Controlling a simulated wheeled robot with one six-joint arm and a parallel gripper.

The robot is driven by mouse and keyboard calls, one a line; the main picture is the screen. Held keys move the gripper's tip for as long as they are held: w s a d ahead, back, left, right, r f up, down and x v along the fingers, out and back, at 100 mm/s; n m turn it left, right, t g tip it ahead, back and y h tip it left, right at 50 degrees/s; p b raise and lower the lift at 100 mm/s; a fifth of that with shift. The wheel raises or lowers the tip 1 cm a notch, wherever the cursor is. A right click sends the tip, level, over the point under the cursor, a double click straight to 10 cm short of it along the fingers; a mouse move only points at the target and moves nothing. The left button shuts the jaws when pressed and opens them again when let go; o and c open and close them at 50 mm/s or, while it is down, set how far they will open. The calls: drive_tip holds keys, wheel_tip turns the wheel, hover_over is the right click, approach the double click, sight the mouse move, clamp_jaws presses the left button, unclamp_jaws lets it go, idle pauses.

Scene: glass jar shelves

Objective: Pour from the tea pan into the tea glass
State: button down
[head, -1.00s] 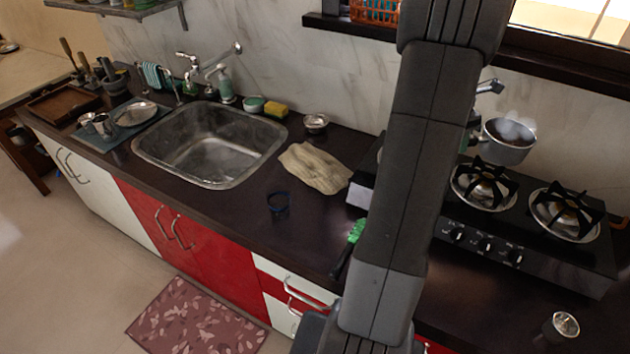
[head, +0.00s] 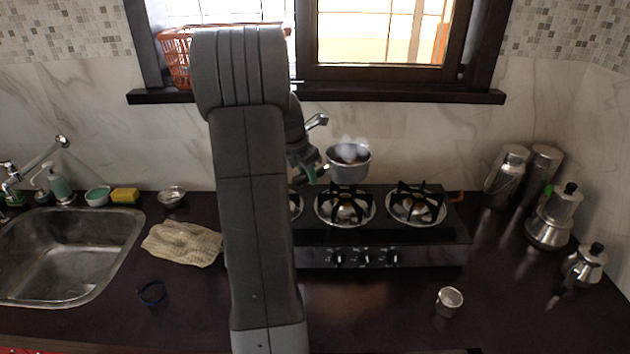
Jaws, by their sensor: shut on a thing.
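The tea pan (head: 348,163) is a small grey metal pan with dark contents and pale steam above it. It is held up level above the back of the stove, before the wall. My gripper (head: 312,173) is shut on the pan's handle at its left; my arm hides part of the grip. A small clear or silvery cup (head: 449,301), which seems to be the tea glass, stands upright on the counter to the front right of the stove. It is well apart from the pan.
The black stove (head: 430,239) has bare burners under the pan. Metal canisters (head: 507,171) and moka pots (head: 553,217) stand at the right. A cloth (head: 183,244), a dark blue ring-shaped item (head: 152,293) and the sink (head: 65,250) are at left. Counter around the cup is clear.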

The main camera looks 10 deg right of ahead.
drive_tip(key=s+a+f+n+b, duration=0.1)
drive_tip(key=s+a+n, duration=0.15)
drive_tip(key=a, duration=0.85)
drive_tip(key=s+a+f+n+y+b, duration=0.1)
drive_tip(key=s+a, duration=0.3)
drive_tip(key=a, duration=0.7)
drive_tip(key=s+a+f+n+b, duration=0.15)
drive_tip(key=s+a, duration=0.25)
drive_tip(key=a, duration=0.7)
drive_tip(key=s+a+f+n+y+b, duration=0.1)
drive_tip(key=s+a+n, duration=0.1)
drive_tip(key=s+a, duration=0.55)
drive_tip(key=s+a+f+n+b, duration=0.15)
drive_tip(key=s+a, duration=0.25)
drive_tip(key=s, duration=0.7)
drive_tip(key=s+a+n+y+b, duration=0.1)
drive_tip(key=s+a+n, duration=0.1)
drive_tip(key=s+a, duration=0.5)
wheel_tip(320, 180, down, 5)
drive_tip(key=s+d+b, duration=0.2)
drive_tip(key=b, duration=0.3)
wheel_tip(320, 180, up, 6)
drive_tip(key=w+g+p, duration=0.1)
drive_tip(key=g+p, duration=0.1)
drive_tip(key=p, duration=0.4)
drive_tip(key=shift+r, duration=0.2)
drive_tip(key=shift+w+m, duration=0.1)
drive_tip(key=shift+m, duration=0.15)
